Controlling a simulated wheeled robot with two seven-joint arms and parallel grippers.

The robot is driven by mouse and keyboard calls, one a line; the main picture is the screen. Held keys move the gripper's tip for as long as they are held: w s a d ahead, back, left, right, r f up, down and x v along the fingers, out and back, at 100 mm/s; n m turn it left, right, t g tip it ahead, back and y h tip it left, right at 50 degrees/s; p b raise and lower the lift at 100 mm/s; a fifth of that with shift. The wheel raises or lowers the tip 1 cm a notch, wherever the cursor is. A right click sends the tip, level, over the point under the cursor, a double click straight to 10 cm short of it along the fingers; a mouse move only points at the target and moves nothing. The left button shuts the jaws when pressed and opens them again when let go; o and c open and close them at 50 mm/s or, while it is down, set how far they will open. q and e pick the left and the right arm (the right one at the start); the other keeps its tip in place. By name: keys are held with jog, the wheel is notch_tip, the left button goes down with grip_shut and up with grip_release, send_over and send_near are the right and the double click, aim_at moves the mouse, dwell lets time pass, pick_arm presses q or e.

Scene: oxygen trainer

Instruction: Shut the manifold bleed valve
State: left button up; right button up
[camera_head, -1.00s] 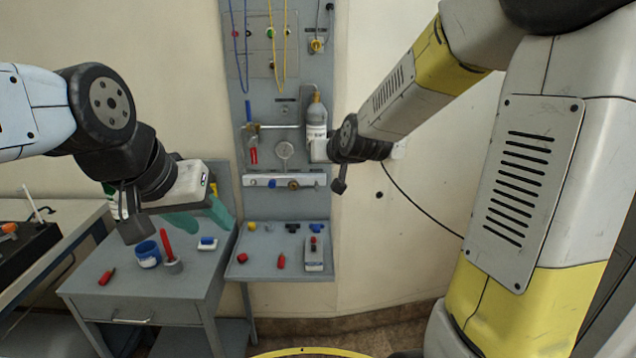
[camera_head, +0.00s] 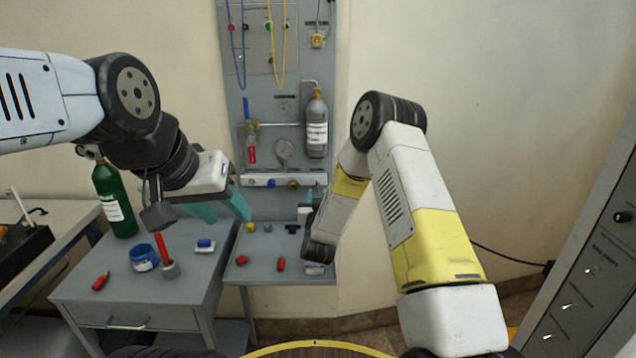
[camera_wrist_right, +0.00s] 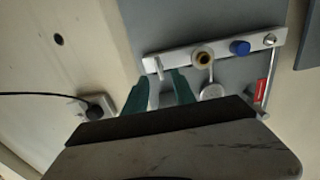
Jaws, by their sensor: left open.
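The white manifold bar (camera_head: 262,180) runs across the grey panel, with a blue knob (camera_head: 272,183) and a brass fitting (camera_head: 293,184). In the right wrist view the bar (camera_wrist_right: 180,61) also shows the blue knob (camera_wrist_right: 240,47), the brass fitting (camera_wrist_right: 203,57) and a small pale upright lever (camera_wrist_right: 158,66) at its left end. I cannot tell which part is the bleed valve. My right gripper (camera_wrist_right: 160,86) is open, its teal fingers pointing at the bar's lever end, the lever showing between the tips; contact is unclear. My left gripper (camera_head: 224,208) is open and empty, left of the panel.
A gauge (camera_head: 284,150) and a grey bottle (camera_head: 317,128) are mounted above the bar. A shelf (camera_head: 262,262) below holds several small parts. A black plug (camera_wrist_right: 96,110) shows at left.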

aim_at(317, 186)
jog(key=w, duration=0.6)
jog(key=shift+w, duration=0.3)
grip_shut()
